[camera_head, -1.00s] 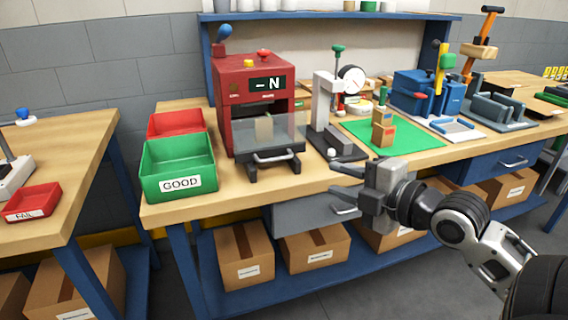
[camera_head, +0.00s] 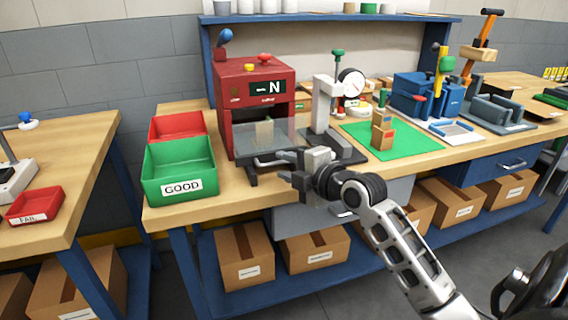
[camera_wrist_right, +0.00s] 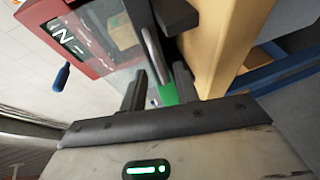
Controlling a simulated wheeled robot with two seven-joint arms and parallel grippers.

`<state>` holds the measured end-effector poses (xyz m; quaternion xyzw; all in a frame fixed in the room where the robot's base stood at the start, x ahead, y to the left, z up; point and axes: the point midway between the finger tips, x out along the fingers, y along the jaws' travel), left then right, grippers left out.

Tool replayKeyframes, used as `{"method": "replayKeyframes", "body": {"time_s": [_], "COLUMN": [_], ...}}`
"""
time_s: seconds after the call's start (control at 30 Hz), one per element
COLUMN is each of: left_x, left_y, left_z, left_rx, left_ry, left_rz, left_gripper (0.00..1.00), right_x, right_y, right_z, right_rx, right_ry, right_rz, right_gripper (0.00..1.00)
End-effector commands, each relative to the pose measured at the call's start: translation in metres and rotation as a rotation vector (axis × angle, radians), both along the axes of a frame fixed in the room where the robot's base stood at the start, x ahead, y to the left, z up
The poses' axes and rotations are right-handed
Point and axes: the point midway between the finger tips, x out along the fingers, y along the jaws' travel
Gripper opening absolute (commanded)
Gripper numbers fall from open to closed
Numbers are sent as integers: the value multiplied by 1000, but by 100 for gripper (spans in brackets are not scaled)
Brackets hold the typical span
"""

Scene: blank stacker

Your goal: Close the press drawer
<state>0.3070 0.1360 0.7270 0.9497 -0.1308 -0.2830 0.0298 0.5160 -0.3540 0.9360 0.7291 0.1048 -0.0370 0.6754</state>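The red press (camera_head: 236,78) stands on the bench, with an N on its display. Its drawer, with a clear front panel (camera_head: 280,132), juts out at the front, and a tan block (camera_head: 264,132) shows behind the panel. My right gripper (camera_head: 262,160) is at the drawer front, fingers pointing left and covering most of the handle. In the right wrist view, the fingers (camera_wrist_right: 160,85) are apart, with the grey handle bar (camera_wrist_right: 152,58) just beyond and between their tips. I cannot tell whether they touch it. My left gripper is not in view.
Green GOOD bin (camera_head: 178,172) and a red bin (camera_head: 176,126) stand left of the press. A dial gauge stand (camera_head: 324,105) stands close on the right, beside a green mat (camera_head: 405,150) with small blocks. The bench's front edge lies below my right gripper.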

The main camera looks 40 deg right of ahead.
Motion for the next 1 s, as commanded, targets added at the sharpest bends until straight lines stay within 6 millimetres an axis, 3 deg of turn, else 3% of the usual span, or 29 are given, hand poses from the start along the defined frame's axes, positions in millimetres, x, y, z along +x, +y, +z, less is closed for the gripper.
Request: {"method": "replayKeyframes", "body": {"time_s": [0.4, 0.43, 0.53, 0.73, 1.0], "left_x": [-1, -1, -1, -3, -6], "left_y": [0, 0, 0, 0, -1], "left_z": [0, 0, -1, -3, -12], "left_rx": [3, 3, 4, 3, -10], "left_ry": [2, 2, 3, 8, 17], "left_rz": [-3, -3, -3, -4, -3], "left_gripper": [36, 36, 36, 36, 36], "right_x": [11, 11, 10, 12, 46], "right_y": [2, 2, 2, 1, -8], "right_z": [-2, -2, -2, -2, -3], "right_rx": [-1, -1, 0, -1, -3], "right_ry": [0, 0, 0, 0, 0], "right_rz": [1, 1, 1, 1, 5], "right_gripper": [31, 28, 0, 0, 0]}}
